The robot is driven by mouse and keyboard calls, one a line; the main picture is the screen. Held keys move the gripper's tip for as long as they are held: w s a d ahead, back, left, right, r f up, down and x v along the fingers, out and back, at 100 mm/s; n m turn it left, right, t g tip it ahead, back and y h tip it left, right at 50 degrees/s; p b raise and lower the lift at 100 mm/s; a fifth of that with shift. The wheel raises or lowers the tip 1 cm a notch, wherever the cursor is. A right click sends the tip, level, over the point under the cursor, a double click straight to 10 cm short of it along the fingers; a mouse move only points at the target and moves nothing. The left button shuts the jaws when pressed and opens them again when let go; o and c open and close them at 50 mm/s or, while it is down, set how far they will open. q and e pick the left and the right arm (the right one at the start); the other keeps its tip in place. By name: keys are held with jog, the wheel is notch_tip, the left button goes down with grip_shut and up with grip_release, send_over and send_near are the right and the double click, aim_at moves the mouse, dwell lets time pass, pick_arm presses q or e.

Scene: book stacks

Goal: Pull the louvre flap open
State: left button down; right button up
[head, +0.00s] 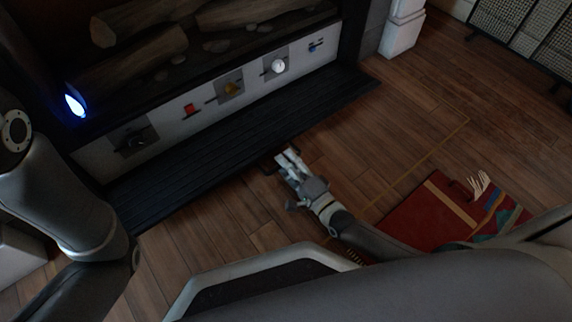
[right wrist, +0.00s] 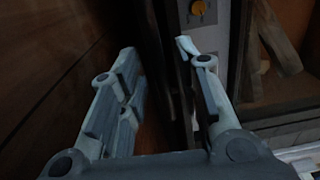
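The louvre flap (head: 240,136) is a long black slatted panel below the fireplace's control strip. It slopes out over the wood floor in the head view. In the right wrist view it appears as a dark, near-vertical band (right wrist: 178,70). My right gripper (head: 287,156) is at the flap's front edge, near its middle. In the right wrist view its fingers (right wrist: 158,95) are apart, with the flap's dark edge between them or just beyond; contact cannot be told. A small dark piece at the fingertips is partly hidden, perhaps a handle. My left arm shows at left, its gripper out of sight.
The pale control strip (head: 160,118) carries knobs and small switches, with logs (head: 140,52) above it. A blue light (head: 75,104) glows at left. A red patterned rug (head: 425,215) lies right of my right arm. Wood floor is clear in front of the flap.

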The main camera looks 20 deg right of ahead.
jog(key=shift+w+a, duration=0.15)
jog(key=shift+w, duration=0.25)
jog(key=shift+c, duration=0.5)
grip_shut()
notch_tip(320, 180, up, 6)
jog(key=w+g+p, duration=0.1)
jog(key=p, duration=0.8)
jog(key=shift+a+r, duration=0.15)
jog(key=shift+a, duration=0.05)
